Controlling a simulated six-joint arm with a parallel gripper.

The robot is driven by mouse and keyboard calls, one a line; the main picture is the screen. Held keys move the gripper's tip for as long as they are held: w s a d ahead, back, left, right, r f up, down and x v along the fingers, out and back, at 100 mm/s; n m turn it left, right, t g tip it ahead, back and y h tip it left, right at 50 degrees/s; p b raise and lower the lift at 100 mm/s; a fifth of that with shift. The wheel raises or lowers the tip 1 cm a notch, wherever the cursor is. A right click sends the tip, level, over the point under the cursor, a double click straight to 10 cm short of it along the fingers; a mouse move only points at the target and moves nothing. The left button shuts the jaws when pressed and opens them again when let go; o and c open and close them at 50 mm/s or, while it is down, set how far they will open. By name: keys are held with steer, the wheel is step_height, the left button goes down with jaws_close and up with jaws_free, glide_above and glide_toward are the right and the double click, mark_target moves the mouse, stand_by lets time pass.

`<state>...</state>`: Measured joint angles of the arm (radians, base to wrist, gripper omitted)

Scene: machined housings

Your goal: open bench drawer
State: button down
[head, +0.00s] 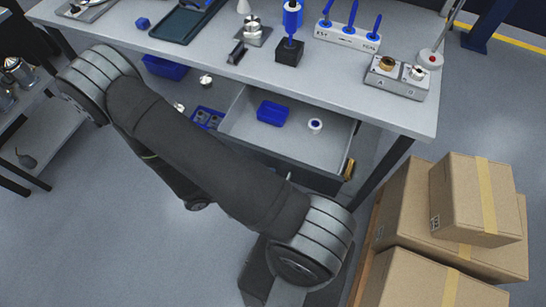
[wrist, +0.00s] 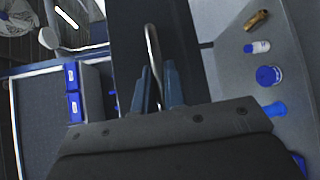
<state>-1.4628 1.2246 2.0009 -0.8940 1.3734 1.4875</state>
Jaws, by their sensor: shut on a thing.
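The bench drawer (head: 290,135) stands pulled out from under the grey workbench in the head view, its inside showing. A blue bin (head: 272,112) and a small white ring-shaped part (head: 315,125) lie in it. My arm crosses in front of the drawer and hides part of its front, its handle and my gripper in that view. In the wrist view my gripper (wrist: 156,88) is shut on a bent metal bar handle (wrist: 152,45), which runs up between the two fingers beside a dark panel.
The workbench top (head: 210,55) carries a dark tray (head: 187,20), a rack of blue tools (head: 347,36) and a metal fixture (head: 396,78). Cardboard boxes (head: 475,200) are stacked to the right. A grey trolley (head: 35,140) stands at the left. Open floor lies at lower left.

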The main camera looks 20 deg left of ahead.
steer(key=shift+s, duration=1.6)
steer(key=c, duration=1.5)
jaws_free()
steer(key=v, duration=1.7)
steer(key=shift+s+a+r, duration=0.1)
steer(key=shift+s+a, duration=0.05)
steer(key=x, duration=1.7)
steer(key=shift+w, duration=0.2)
